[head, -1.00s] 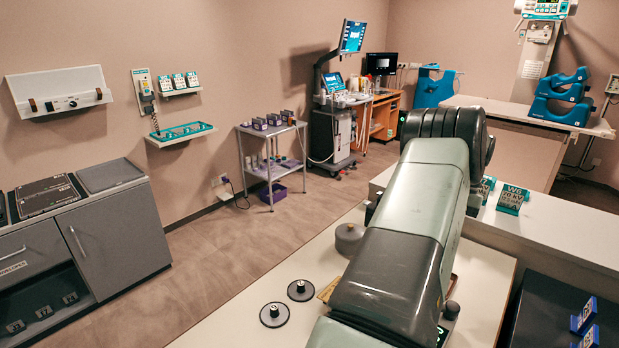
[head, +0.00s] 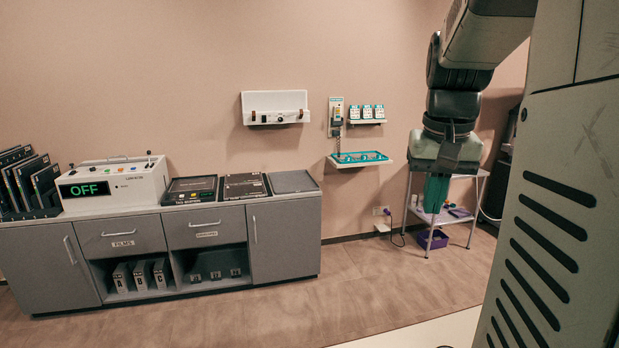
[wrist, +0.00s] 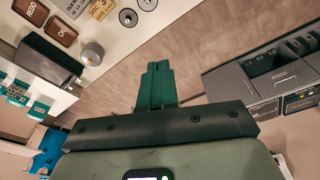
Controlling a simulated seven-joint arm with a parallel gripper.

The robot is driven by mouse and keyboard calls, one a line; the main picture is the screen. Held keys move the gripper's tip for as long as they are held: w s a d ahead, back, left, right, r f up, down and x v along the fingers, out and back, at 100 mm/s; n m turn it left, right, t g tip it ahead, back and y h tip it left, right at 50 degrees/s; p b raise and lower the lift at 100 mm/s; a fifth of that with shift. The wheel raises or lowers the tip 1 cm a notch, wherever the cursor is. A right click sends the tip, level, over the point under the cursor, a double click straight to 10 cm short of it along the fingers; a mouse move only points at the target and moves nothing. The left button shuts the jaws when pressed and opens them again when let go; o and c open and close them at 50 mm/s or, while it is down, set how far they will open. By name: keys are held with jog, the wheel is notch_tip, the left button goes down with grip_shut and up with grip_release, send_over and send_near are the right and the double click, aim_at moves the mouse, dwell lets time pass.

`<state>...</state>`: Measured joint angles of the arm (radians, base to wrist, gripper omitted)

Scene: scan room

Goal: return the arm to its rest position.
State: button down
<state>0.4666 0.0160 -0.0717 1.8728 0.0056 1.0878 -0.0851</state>
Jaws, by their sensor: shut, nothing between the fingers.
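My gripper (head: 436,194) hangs from my arm at the right of the head view, fingers pointing down, in front of the metal trolley (head: 480,205). In the wrist view my gripper (wrist: 157,68) shows its green fingers together, with nothing between them. The fingers are over open floor, between the white table (wrist: 120,45) and the grey cabinet (wrist: 265,80). They touch nothing that I can see.
In the head view a grey cabinet (head: 285,240) stands along the wall, with a box reading OFF (head: 115,190) on top. A wall shelf with a teal tray (head: 360,157) is left of my gripper. The floor (head: 300,310) in front is clear. A grey knob-like weight (wrist: 92,54) stands on the white table.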

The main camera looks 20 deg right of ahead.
jog(key=s+a+r+n+t, duration=0.2)
jog(key=s+a+n, duration=0.15)
jog(key=a, duration=0.75)
jog(key=s+a+f+n+t, duration=0.2)
jog(key=s+a, duration=0.7)
jog(key=s, duration=0.1)
jog(key=shift+s+a+f+y, duration=0.25)
jog(key=shift+a+y, duration=0.1)
jog(key=shift+y, duration=0.05)
